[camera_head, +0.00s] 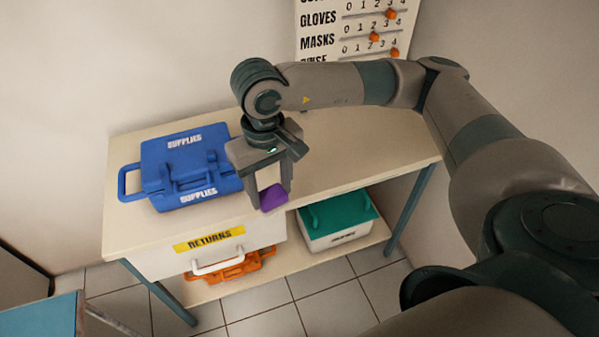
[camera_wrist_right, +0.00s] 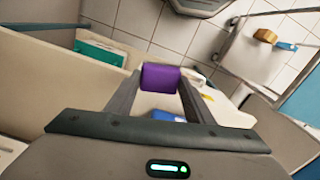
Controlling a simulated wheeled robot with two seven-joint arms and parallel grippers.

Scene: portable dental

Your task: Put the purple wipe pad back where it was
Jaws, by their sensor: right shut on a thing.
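My right gripper (camera_head: 274,198) is shut on the purple wipe pad (camera_head: 272,199) and points down. In the right wrist view the purple pad (camera_wrist_right: 160,77) sits between the two fingertips. I cannot tell from these views whether the pad touches anything below. My left gripper is not in view.
A blue SUPPLIES case (camera_head: 160,172) stands on the left of the table (camera_head: 375,140). A green-lidded white box (camera_head: 341,216) and an orange case (camera_head: 238,268) are underneath. A counter board (camera_head: 350,22) hangs behind. The tabletop's right side is clear.

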